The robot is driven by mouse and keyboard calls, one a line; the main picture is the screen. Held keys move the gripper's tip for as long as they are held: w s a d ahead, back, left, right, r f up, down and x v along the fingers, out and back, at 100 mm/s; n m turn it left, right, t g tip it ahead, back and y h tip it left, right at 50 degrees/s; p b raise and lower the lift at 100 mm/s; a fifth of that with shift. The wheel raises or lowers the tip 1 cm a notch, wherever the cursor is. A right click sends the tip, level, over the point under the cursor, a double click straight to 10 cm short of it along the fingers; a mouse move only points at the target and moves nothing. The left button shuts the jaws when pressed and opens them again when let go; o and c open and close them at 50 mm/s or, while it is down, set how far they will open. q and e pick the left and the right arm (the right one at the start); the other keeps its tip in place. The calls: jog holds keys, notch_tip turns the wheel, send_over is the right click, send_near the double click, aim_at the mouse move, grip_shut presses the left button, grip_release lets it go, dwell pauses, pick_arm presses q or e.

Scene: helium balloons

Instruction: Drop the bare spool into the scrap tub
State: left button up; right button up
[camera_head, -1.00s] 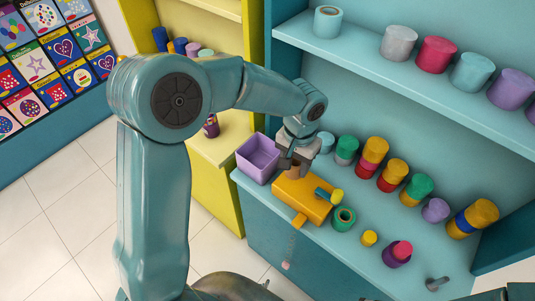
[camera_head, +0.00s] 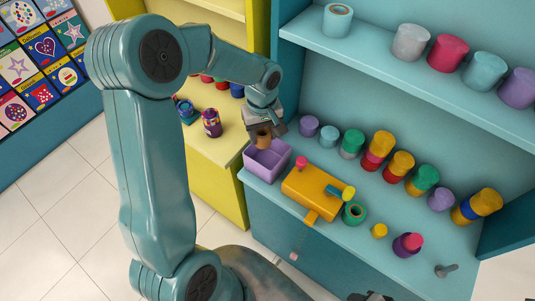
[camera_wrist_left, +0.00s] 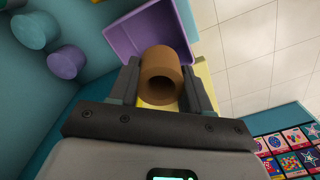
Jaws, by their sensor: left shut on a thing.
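The bare spool (camera_head: 264,138) is a brown hollow cardboard tube. My left gripper (camera_head: 264,132) is shut on it and holds it above the scrap tub, near the tub's back edge. In the left wrist view the spool (camera_wrist_left: 162,72) sits between the two dark fingers of the gripper (camera_wrist_left: 161,88), its open end facing the camera. The scrap tub (camera_head: 262,170) is a lilac open box on the left end of the teal counter. It also shows in the left wrist view (camera_wrist_left: 125,37), partly hidden behind the spool. My right gripper is not clearly in view.
Right of the tub is an orange winding block (camera_head: 312,190) with a pink-topped peg. A green ribbon roll (camera_head: 354,213) lies beside it. Several coloured ribbon spools line the counter's back. A yellow cabinet (camera_head: 225,150) stands left. A shelf (camera_head: 400,75) runs above.

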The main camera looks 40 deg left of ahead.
aim_at(262, 147)
pick_arm(q)
jog(key=shift+a+f, duration=0.25)
notch_tip(262, 147, down, 5)
jog(key=b, duration=0.3)
jog(key=shift+s+d+r, duration=0.1)
jog(key=shift+s+r, duration=0.05)
jog(key=shift+f+b, duration=0.35)
jog(key=shift+b, duration=0.05)
jog(key=shift+f, duration=0.1)
jog(key=shift+s, duration=0.1)
jog(key=o, duration=1.3)
jog(key=shift+w+d, duration=0.1)
jog(key=shift+w, duration=0.1)
